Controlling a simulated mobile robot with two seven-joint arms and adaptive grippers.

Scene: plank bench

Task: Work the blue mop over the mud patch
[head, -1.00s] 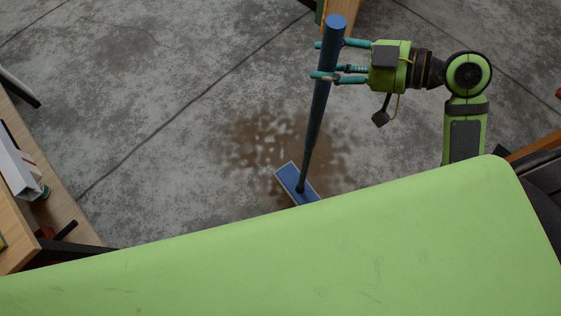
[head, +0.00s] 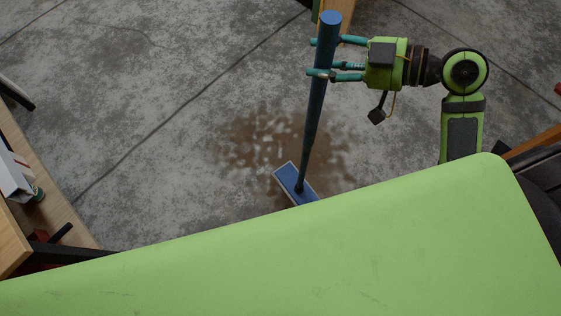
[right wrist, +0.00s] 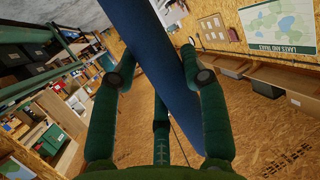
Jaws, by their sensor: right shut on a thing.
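The blue mop (head: 313,125) stands nearly upright, its handle leaning slightly, with its flat blue head (head: 296,184) on the concrete floor. The mud patch (head: 262,142) is a brown, blotchy stain on the floor with paler gaps in it. The mop head lies at the patch's near edge, and its lower end is cut off by my green body. My right gripper (head: 322,58) is shut on the mop's handle near its top. In the right wrist view the blue handle (right wrist: 165,75) runs between the green fingers. My left gripper is not in view.
A wooden bench (head: 45,215) with a white object (head: 14,178) on it stands at the left. A dark chair-like item (head: 542,180) is at the right edge. Wooden furniture (head: 349,28) shows behind the gripper. The floor left of the patch is clear.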

